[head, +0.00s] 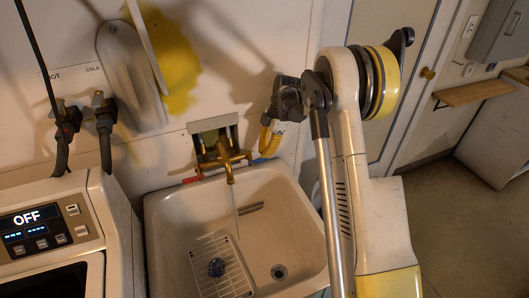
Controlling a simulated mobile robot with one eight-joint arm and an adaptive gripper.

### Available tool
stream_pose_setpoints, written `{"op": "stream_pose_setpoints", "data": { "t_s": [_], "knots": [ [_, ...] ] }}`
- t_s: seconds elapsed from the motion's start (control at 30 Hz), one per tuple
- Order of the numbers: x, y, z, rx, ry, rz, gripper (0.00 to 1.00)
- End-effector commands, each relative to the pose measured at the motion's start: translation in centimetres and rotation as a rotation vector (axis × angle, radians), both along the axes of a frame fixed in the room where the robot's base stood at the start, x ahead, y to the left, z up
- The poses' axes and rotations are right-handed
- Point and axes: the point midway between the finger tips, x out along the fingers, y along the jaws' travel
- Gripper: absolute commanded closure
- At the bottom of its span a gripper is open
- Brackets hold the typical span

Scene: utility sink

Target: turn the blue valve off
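A brass faucet (223,157) is mounted on the wall above the sink (165,205). A blue piece (264,160) sits at its right side and a red piece (191,180) at its left; the blue one marks the blue valve side. A thin pale streak, which looks like running water, drops from the spout into the basin. My gripper (272,125) is up and to the right of the faucet, close above the blue side and seemingly apart from it. Its fingers are small and partly hidden, so its opening is unclear.
A machine with an OFF display (28,217) stands at left. Hose taps (103,112) are on the wall. Open floor lies right.

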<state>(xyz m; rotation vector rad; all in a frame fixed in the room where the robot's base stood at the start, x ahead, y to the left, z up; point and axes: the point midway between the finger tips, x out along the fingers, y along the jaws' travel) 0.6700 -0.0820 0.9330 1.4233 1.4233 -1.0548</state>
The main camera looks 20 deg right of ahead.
Motion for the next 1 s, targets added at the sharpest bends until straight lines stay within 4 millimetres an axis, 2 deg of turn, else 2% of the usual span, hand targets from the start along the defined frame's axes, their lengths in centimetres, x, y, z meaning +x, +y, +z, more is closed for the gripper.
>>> {"op": "stream_pose_setpoints", "data": {
  "t_s": [0.37,0.47,0.8,1.0],
  "knots": [
    [0.0,-0.2,0.6,0.000,0.000,0.000,1.00],
    [0.0,-0.6,1.9,0.000,0.000,-0.001,1.00],
    [0.0,-2.6,8.6,0.000,0.000,-0.001,1.00],
    [0.0,-3.4,11.0,0.000,0.000,-0.001,1.00]
  ]
}}
